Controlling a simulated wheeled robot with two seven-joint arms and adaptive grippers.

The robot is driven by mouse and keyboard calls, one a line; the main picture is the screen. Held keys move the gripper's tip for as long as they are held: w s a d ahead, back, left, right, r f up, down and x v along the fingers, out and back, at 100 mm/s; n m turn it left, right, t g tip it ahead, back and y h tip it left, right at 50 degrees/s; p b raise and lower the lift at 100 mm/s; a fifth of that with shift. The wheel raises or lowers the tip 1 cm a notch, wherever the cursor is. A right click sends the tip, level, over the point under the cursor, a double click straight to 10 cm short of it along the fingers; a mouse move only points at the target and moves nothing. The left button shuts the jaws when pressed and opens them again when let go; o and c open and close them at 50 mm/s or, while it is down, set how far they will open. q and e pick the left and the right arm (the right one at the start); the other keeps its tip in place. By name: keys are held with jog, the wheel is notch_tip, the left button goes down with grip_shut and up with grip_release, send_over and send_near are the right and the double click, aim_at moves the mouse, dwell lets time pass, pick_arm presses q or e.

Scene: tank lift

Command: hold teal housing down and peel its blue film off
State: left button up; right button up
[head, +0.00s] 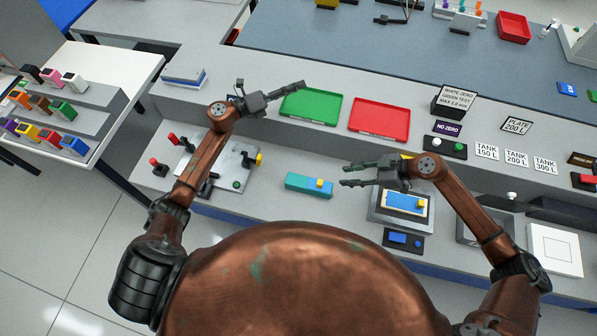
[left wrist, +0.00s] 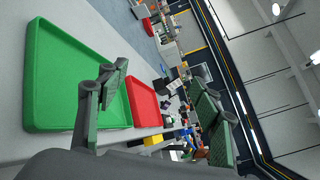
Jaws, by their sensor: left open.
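A teal housing (head: 298,183), a small block with a yellow piece on its top near the right end, lies on the front grey bench. A separate blue film-like panel with a yellow tab (head: 400,201) lies on a grey device at the right. I cannot make out a film edge on the teal housing. My left gripper (head: 272,84) is open and empty, above the bench by the green tray, well behind the housing. Its spread fingers show in the left wrist view (left wrist: 158,88). My right gripper (head: 344,175) is open and empty, just right of the housing and apart from it.
A green tray (head: 311,92) and a red tray (head: 379,104) stand behind the housing. A metal fixture with red and yellow knobs (head: 228,165) is left of it. A blue-buttoned box (head: 404,242) sits at the right front. Bare bench surrounds the housing.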

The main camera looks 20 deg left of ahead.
pick_arm(q)
jog(key=s+d+f+m+g+y, duration=0.1)
jog(key=s+d+f+m+g, duration=0.3)
jog(key=s+d+m+g, duration=0.4)
jog(key=s+d+f+m+g+y, duration=0.1)
jog(key=s+d+f+m+g, duration=0.3)
jog(key=d, duration=0.5)
jog(key=m+y, duration=0.7)
jog(key=y, duration=0.3)
send_over(299, 180)
jog(key=f, duration=1.1)
jog(key=shift+d+f, duration=0.15)
jog(key=shift+d, duration=0.15)
jog(key=shift+a+f+y, duration=0.25)
jog(key=shift+a+y, duration=0.05)
jog(key=shift+a, duration=0.05)
jog(key=shift+f, duration=0.35)
notch_tip(299, 180, down, 7)
jog(key=shift+r, duration=0.1)
jog(key=shift+c, duration=0.5)
